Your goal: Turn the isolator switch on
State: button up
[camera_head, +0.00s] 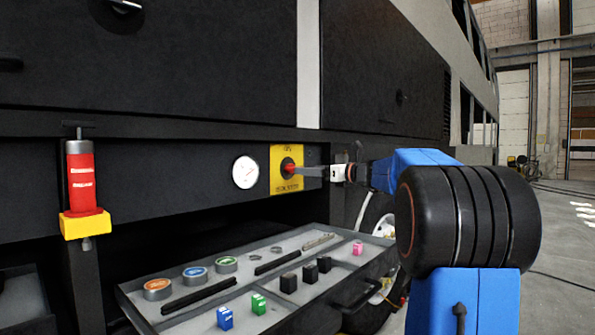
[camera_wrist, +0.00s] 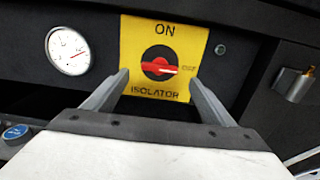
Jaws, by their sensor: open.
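The isolator switch is a red rotary knob (camera_wrist: 158,68) on a yellow plate (camera_wrist: 135,40) marked ON at the top and ISOLATOR at the bottom. The knob's light pointer lies level, toward the small mark on the plate's right, not toward ON. In the head view the yellow plate (camera_head: 277,183) is on the coach's dark side panel and the red knob (camera_head: 288,168) is partly behind my gripper. My gripper (camera_wrist: 160,78) is open, its two fingers on either side of the plate's lower half in the wrist view. In the head view the fingertips (camera_head: 300,171) are close to the knob; contact cannot be told.
A round white gauge (camera_head: 245,172) sits left of the plate. A grey drawer (camera_head: 365,283) with small coloured parts juts out below. A red cylinder with a yellow base (camera_head: 85,225) hangs at the left. A metal fitting (camera_wrist: 293,84) is to the right.

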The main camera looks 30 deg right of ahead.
aim_at(292, 168)
jog(key=x, duration=0.7)
jog(key=c, duration=1.1)
